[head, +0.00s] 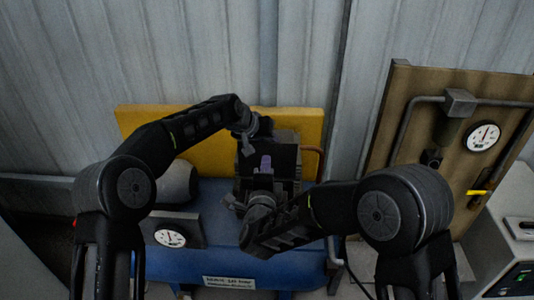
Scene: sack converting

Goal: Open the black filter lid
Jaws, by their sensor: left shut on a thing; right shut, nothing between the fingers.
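The black filter (285,160) is a dark box in the middle of the head view, in front of a yellow panel. A small purple piece (265,162) shows on it. My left gripper (246,143) is at the upper left edge of the box, shut on what looks like the black lid. The exact grip is too dark and small to make out. My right gripper (236,203) is shut and empty at the lower left of the box, partly hidden by its own wrist. I cannot tell how far the lid is open.
The yellow panel (150,127) stands behind the box against a corrugated wall. A brown board (440,140) with pipe and gauge stands right, beside a grey cabinet (510,235).

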